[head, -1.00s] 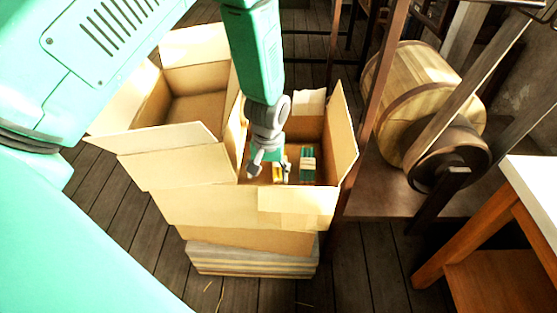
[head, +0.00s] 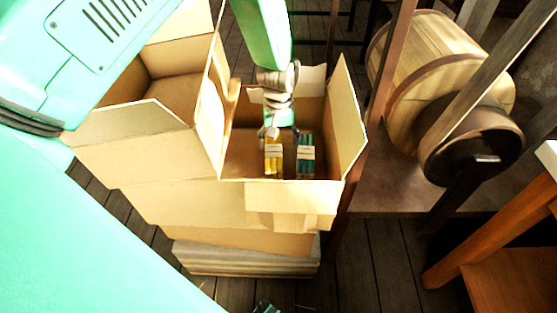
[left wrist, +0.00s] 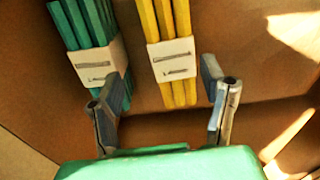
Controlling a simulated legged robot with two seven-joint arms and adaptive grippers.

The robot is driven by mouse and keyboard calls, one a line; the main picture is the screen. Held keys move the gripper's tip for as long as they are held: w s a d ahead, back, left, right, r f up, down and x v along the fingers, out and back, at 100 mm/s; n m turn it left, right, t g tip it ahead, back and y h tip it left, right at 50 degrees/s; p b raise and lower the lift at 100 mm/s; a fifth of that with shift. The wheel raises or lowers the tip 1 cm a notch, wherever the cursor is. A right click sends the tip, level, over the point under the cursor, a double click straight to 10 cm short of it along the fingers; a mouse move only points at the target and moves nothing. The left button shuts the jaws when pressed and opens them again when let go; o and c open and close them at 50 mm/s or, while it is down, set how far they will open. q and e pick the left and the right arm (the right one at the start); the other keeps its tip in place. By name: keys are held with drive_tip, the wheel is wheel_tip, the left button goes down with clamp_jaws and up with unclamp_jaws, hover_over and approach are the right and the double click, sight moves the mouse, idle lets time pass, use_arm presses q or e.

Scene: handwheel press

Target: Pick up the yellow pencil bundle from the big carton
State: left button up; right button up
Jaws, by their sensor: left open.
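The yellow pencil bundle (head: 273,158), with a white band, stands in the open carton (head: 348,115). It also shows in the left wrist view (left wrist: 170,50). A green pencil bundle (head: 306,157) with a similar band is just to its right in the head view; in the left wrist view the green bundle (left wrist: 92,50) is to its left. My left gripper (head: 279,128) is inside the carton, on the far side of the bundles. In the left wrist view my left gripper (left wrist: 165,105) is open and empty, its fingers spread short of the yellow bundle. My right gripper is out of view.
A second open carton (head: 135,150) adjoins on the left. A dark post and a wooden drum (head: 425,75) stand to the right. A wooden table (head: 500,245) is at the lower right. A green object lies on the floor at the bottom edge.

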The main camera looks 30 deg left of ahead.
sight(270, 148)
use_arm(q)
drive_tip(key=shift+a+f, duration=0.3)
drive_tip(key=shift+f, duration=0.2)
drive_tip(key=shift+s+a+f+b, duration=0.15)
drive_tip(key=shift+a+f+b, duration=0.1)
drive_tip(key=shift+a+f, duration=0.35)
drive_tip(key=shift+s+a+f+b, duration=0.2)
drive_tip(key=shift+a+f, duration=0.2)
drive_tip(key=shift+f, duration=0.25)
drive_tip(key=f, duration=0.1)
drive_tip(key=d+f+b, duration=0.1)
drive_tip(key=f, duration=0.1)
drive_tip(key=shift+d, duration=0.2)
drive_tip(key=shift+d+r, duration=0.15)
drive_tip(key=shift+d, duration=0.25)
drive_tip(key=shift+a, duration=0.3)
drive_tip(key=c, duration=0.9)
drive_tip(key=shift+a, duration=0.3)
drive_tip(key=c, duration=0.5)
drive_tip(key=shift+a+f, duration=0.2)
drive_tip(key=shift+d, duration=0.1)
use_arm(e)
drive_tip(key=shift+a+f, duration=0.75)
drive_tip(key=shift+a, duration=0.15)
